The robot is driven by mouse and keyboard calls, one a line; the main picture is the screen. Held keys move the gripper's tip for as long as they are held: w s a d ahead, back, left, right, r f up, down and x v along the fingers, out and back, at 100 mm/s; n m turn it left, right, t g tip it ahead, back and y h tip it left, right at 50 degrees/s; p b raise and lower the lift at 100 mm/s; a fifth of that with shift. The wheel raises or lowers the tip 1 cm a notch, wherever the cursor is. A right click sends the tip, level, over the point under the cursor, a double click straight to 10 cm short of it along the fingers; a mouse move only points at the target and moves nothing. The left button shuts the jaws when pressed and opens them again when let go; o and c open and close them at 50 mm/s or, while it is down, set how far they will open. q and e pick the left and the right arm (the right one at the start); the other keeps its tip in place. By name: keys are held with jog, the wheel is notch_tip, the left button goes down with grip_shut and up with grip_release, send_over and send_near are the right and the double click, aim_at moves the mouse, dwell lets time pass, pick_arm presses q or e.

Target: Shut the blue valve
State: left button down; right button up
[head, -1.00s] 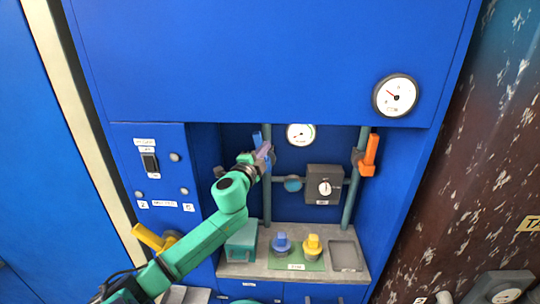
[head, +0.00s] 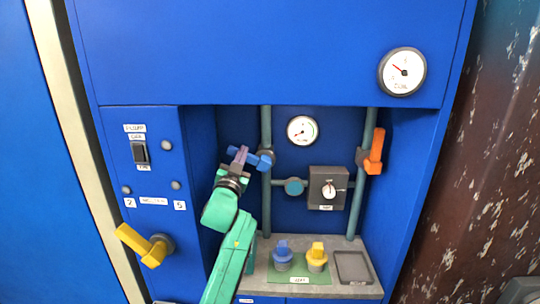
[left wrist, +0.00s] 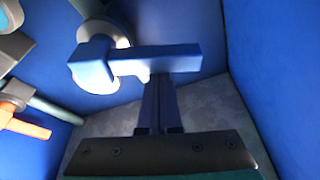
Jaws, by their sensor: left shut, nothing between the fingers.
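The blue valve (head: 265,160) sits on the left vertical pipe in the recess. Its blue lever points left from the pipe, across it and roughly level. The lever also shows in the left wrist view (left wrist: 165,57), running sideways from its round hub. My left gripper (head: 241,153) is shut and empty, with its fingers at the lever. In the left wrist view the fingers (left wrist: 158,85) reach up to the lever's lower edge; I cannot tell whether they touch it. My right gripper is not in view.
An orange valve lever (head: 374,152) stands upright on the right pipe. A grey box with a dial (head: 328,188) sits between the pipes. Blue (head: 283,258) and yellow (head: 317,256) knobs stand on the shelf below. A yellow handle (head: 145,245) sticks out from the left panel.

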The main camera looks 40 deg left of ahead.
pick_arm(q)
jog(key=f+n, duration=0.1)
jog(key=f+n+y+b, duration=0.1)
jog(key=n, duration=0.1)
jog(key=a+n+g+y+b, duration=0.1)
jog(key=shift+s+f+n, duration=0.3)
jog(key=shift+s+f, duration=0.05)
jog(key=shift+f, duration=0.05)
jog(key=shift+f+b, duration=0.1)
jog(key=shift+b, duration=0.2)
notch_tip(320, 180, up, 5)
jog(key=p, duration=0.4)
jog(key=b+v, duration=0.3)
jog(key=v, duration=0.7)
jog(key=shift+d+f, duration=0.15)
jog(key=shift+f, duration=0.15)
